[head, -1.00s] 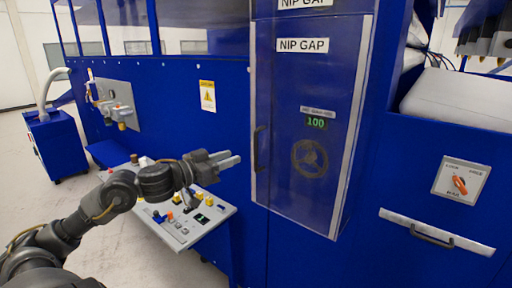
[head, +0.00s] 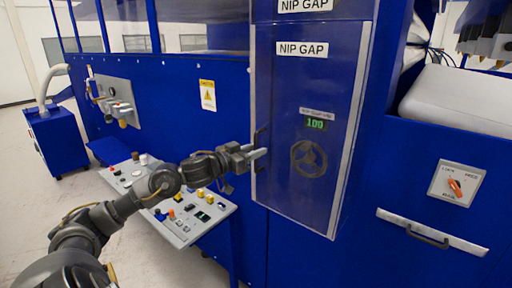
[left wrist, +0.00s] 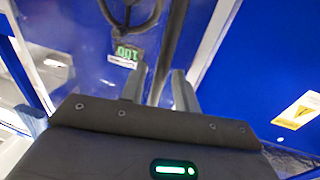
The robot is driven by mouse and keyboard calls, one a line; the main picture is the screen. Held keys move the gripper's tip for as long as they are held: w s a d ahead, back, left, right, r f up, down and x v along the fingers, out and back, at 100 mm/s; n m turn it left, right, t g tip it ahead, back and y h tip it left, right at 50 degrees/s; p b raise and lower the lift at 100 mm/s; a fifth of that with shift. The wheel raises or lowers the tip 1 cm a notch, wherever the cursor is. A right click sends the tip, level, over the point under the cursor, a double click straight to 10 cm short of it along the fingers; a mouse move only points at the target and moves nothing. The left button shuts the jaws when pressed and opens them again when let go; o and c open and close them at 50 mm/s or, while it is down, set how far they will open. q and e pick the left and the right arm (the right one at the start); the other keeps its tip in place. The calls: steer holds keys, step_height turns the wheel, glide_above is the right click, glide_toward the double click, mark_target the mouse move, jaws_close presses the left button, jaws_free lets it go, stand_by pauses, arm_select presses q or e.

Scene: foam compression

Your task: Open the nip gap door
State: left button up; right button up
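The nip gap door (head: 285,110) is a tall, see-through blue panel with a light frame, and it looks shut. A label, a green 100 display (head: 315,124) and a dark handwheel (head: 309,158) show on or through it. Its dark vertical handle (head: 256,170) is at the left edge, partly hidden by my left gripper (head: 262,154). In the left wrist view the fingers (left wrist: 160,88) stand apart, with the dark handle bar (left wrist: 172,45) running between or just beyond them; contact cannot be told. My right gripper is out of view.
A control panel (head: 222,214) with several buttons juts out below my left arm. A drawer-like handle (head: 428,236) and an orange rotary switch (head: 454,185) are on the blue front to the right. A blue cart (head: 58,145) stands far left.

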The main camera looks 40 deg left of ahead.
arm_select(q)
steer(key=shift+w+d, duration=0.1)
steer(key=shift+w, duration=0.3)
jaws_close()
